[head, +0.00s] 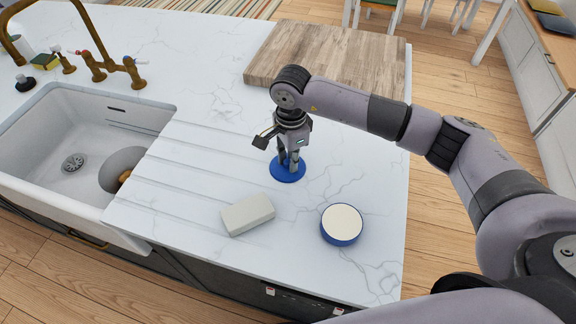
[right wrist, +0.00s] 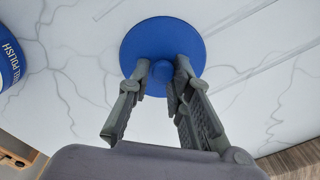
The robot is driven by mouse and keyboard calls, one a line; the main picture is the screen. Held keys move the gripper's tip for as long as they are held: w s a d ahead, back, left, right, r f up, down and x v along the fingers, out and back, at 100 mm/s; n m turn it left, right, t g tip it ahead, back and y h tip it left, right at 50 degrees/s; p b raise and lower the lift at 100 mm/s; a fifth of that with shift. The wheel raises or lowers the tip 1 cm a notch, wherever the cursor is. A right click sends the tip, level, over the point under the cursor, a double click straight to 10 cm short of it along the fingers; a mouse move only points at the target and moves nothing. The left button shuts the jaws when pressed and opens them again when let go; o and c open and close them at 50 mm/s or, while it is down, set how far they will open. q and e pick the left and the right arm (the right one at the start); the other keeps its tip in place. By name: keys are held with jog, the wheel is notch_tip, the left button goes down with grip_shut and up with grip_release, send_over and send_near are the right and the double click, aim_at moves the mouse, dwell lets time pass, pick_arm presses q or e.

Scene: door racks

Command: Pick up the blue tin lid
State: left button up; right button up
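The blue tin lid (head: 288,174) lies flat on the white marble counter, a round disc with a small raised knob. In the right wrist view the lid (right wrist: 160,30) shows with its knob between my fingers. My right gripper (head: 288,160) points down right over the lid, its fingertips on either side of the knob. The fingers are apart, and I see no clear grip on the knob. The open blue tin (head: 341,226) with cream contents stands to the right and nearer; its lettered side (right wrist: 8,62) shows in the wrist view. My left gripper is out of view.
A pale grey block (head: 248,214) lies in front of the lid, to the left. A wooden board (head: 330,55) lies at the back. A white sink (head: 75,150) with brass taps is at the left. The counter's right edge is near the tin.

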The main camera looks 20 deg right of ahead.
jog(key=shift+s+f, duration=0.15)
jog(key=shift+f, duration=0.15)
jog(key=shift+c, duration=0.4)
